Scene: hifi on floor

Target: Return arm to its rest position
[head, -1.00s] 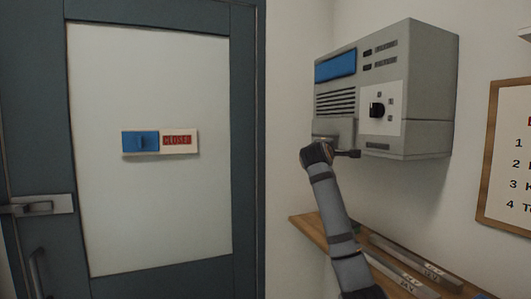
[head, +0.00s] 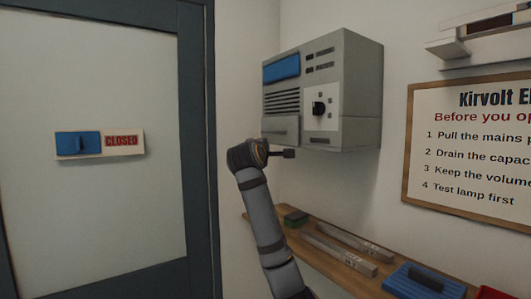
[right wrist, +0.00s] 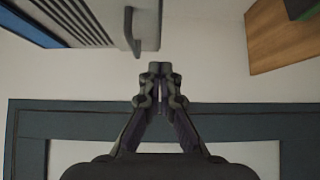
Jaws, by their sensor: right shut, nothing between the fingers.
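My right arm (head: 262,215) rises from the bottom of the head view. Its gripper (head: 288,154) points right, just below the lower left of the grey wall unit (head: 358,98). In the right wrist view the gripper (right wrist: 160,68) is shut and empty, its fingertips together. The unit's vented face (right wrist: 85,20) is at the upper left there, with a small gap between it and the fingers. The unit has a blue display (head: 281,68) and a black knob (head: 319,108). My left gripper is not in view.
A door (head: 100,220) with a CLOSED sign (head: 122,141) is at left. A notice board (head: 465,150) hangs at right.

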